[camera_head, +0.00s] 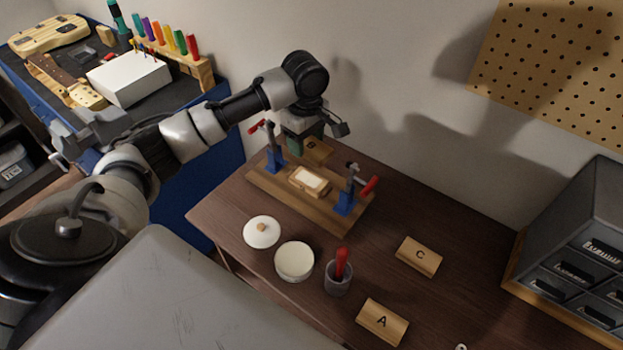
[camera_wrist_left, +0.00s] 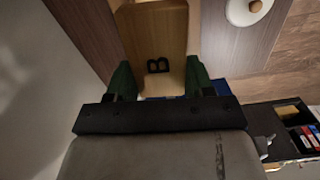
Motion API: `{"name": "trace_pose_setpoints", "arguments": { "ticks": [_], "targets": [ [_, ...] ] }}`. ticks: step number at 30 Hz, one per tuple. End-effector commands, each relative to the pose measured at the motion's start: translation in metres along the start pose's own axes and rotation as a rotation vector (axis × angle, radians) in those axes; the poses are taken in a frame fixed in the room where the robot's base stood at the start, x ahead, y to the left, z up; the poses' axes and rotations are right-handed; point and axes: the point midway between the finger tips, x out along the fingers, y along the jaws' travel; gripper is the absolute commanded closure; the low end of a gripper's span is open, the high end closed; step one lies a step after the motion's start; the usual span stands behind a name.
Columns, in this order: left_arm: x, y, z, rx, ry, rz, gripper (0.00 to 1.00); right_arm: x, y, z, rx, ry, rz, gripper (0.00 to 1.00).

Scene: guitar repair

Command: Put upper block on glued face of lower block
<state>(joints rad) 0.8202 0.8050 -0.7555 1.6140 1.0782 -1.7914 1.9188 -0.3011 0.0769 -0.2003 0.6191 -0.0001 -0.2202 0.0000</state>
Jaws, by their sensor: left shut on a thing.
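The lower block (camera_head: 310,180) sits on the wooden clamping board (camera_head: 270,190), and its upward face shows a white glue-covered patch. My left gripper (camera_head: 304,146) is behind the board, toward the wall, and is shut on the upper block marked B (camera_head: 319,149). In the left wrist view the same block B (camera_wrist_left: 165,30) lies between the green fingers of the gripper (camera_wrist_left: 159,70). Block B is apart from the lower block in the head view. Part of block B is hidden by the gripper. My right gripper is not in view.
Blue clamps with red handles stand at the board's left (camera_head: 273,158) and right (camera_head: 345,203). In front are a white lid (camera_head: 262,232), a white jar (camera_head: 294,262) and a cup with a red-handled tool (camera_head: 338,280). Blocks C (camera_head: 419,257) and A (camera_head: 382,322) lie to the right.

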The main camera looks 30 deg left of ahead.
Motion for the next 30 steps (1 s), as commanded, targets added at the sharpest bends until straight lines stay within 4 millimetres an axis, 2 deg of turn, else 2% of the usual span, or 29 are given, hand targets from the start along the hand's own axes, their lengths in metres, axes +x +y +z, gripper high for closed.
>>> {"name": "trace_pose_setpoints", "arguments": {
  "ticks": [1,5,10,17,21,24,30],
  "targets": [
    [0.004,0.001,-0.007,-0.057,-0.001,-0.002,0.75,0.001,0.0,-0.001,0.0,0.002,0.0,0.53],
    [0.018,0.002,-0.015,-0.124,0.0,-0.003,0.75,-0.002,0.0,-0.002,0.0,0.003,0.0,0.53],
    [0.05,0.002,-0.015,-0.124,0.001,-0.003,0.75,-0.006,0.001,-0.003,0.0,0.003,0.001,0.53],
    [0.074,0.002,-0.015,-0.121,0.002,0.0,0.75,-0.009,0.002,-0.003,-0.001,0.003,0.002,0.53],
    [0.095,0.002,-0.014,-0.12,0.001,-0.001,0.75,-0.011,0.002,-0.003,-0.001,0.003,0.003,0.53],
    [0.103,0.002,-0.014,-0.119,0.001,0.001,0.75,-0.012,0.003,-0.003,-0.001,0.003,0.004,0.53],
    [0.105,0.002,-0.015,-0.118,0.002,0.002,0.75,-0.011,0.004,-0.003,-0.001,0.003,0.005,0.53]
  ]
}}
